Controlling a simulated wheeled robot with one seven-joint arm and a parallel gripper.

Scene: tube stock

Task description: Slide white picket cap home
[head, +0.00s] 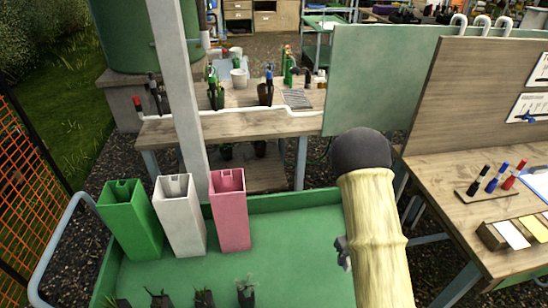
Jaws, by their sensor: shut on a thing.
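Three square upright tubes stand in a row in the left part of the green tray: a green one (131,222), a white one (181,220) and a pink one (230,215). Their tops look open, with a small notch or rib inside. I cannot make out a separate white cap. My arm, pale and wood-like with a dark rounded end, rises on the right and covers part of the tray. A small dark part sticks out from its left side, but my gripper's fingers are not visible. Anything held there is hidden.
The green tray (285,230) has bare room right of the pink tube, and small seedlings (205,298) along its front. A pale post (178,90) rises behind the tubes. A wooden bench (230,124) stands behind; a table with pens (495,180) and a card box (515,232) is right.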

